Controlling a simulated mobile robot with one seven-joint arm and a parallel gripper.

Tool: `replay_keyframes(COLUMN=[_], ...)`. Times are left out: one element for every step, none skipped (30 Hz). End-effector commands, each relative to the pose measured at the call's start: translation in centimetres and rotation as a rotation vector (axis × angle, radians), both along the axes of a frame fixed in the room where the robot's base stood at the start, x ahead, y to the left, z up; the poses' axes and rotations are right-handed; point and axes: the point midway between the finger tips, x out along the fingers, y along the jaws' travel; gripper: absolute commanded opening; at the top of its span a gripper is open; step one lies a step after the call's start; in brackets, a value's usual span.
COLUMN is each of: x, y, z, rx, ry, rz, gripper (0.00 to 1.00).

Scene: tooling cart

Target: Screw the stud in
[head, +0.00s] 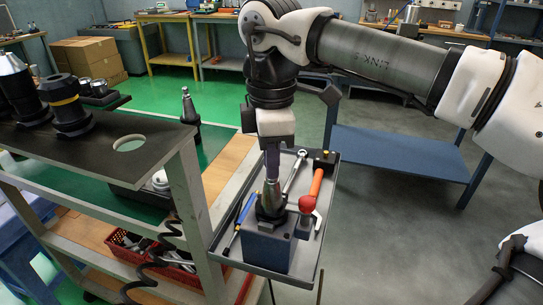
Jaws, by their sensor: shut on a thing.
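A grey tapered tool holder (270,198) stands upright, narrow end up, in a blue block fixture (268,248) on the grey tray (303,268). My gripper (271,176) points straight down over the holder's narrow top and is shut. The stud is hidden between the fingers or too small to make out at this size. I cannot tell how deep it sits in the holder. A lever with a red ball knob (307,204) is at the right of the fixture.
A wrench (294,171), an orange-handled tool (316,183) and a blue screwdriver (240,218) lie on the tray around the fixture. The cart's upper black shelf (150,135) with several holders stands close at left. A blue bench (395,152) is behind right.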

Motion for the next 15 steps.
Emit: replay_keyframes(x=[0.03, 0.04, 0.04, 0.04, 0.04, 0.04, 0.04, 0.05, 0.05, 0.05, 0.05, 0.05, 0.05, 0.05, 0.05], y=[0.01, 0.02, 0.02, 0.02, 0.02, 0.02, 0.02, 0.02, 0.02, 0.02, 0.02, 0.02, 0.02, 0.02, 0.02], z=[0.04, 0.04, 0.03, 0.03, 0.02, 0.02, 0.01, 0.01, 0.01, 0.01, 0.01, 0.01, 0.01, 0.01, 0.01], rx=[0.001, 0.001, 0.001, 0.001, 0.001, 0.001, 0.001, 0.001, 0.001, 0.001, 0.001, 0.001, 0.001, 0.001, 0.001], ry=[-0.001, -0.001, -0.001, -0.001, -0.001, -0.001, -0.001, -0.002, -0.002, -0.002, -0.002, -0.002, -0.002, -0.002, -0.002], rz=[-0.052, -0.081, -0.116, -0.137, -0.153, -0.168, -0.173, -0.176, -0.176, -0.176, -0.175, -0.175, -0.175, -0.174, -0.174], gripper=[0.0, 0.0, 0.0, 0.0, 0.0, 0.0, 0.0, 0.0, 0.0, 0.0, 0.0, 0.0, 0.16, 0.2, 0.26])
